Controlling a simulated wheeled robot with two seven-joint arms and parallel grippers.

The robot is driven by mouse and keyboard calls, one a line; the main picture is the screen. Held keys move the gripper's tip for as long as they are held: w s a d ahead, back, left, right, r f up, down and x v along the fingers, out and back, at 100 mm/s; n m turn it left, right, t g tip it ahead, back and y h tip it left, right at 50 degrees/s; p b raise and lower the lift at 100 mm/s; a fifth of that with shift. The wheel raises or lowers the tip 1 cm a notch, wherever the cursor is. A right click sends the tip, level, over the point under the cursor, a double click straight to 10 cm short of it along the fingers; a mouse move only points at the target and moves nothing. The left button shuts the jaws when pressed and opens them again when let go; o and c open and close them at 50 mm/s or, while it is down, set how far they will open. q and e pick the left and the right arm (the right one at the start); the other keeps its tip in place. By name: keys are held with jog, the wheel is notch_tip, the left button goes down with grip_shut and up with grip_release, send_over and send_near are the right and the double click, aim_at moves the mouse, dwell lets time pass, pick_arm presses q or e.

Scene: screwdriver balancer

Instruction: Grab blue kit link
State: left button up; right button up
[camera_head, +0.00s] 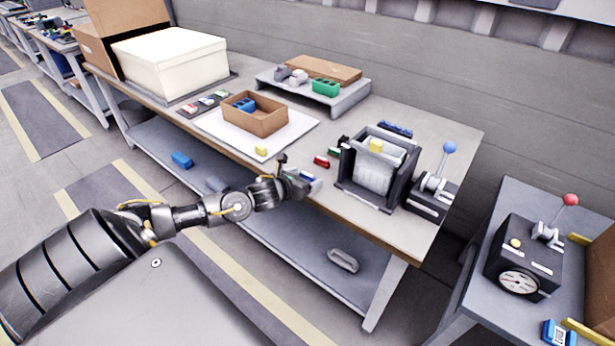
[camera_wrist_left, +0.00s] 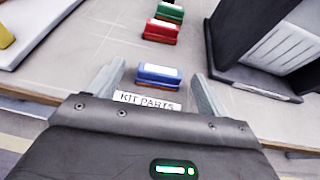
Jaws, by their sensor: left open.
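The blue kit link (camera_wrist_left: 159,75) is a small blue block with a white label on top. In the left wrist view it lies on the table, just beyond the "KIT PARTS" label (camera_wrist_left: 147,101) and between my open fingers. In the head view the blue kit link (camera_head: 308,177) shows at the table's front edge, partly hidden by my gripper. My left gripper (camera_head: 295,172) is open, with its two fingertips (camera_wrist_left: 155,82) on either side of the blue link; I cannot tell whether they touch it. My right gripper is not in view.
A red link (camera_wrist_left: 161,31) and a green link (camera_wrist_left: 170,12) lie in line behind the blue one. A dark-framed holder (camera_head: 375,170) stands close on the right. A white mat (camera_head: 222,128) with a cardboard box (camera_head: 265,122) is to the left.

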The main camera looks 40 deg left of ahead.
pick_arm(q)
jog(key=shift+x, duration=1.1)
jog(key=c, duration=1)
jog(key=shift+r, duration=0.15)
jog(key=shift+c, duration=0.2)
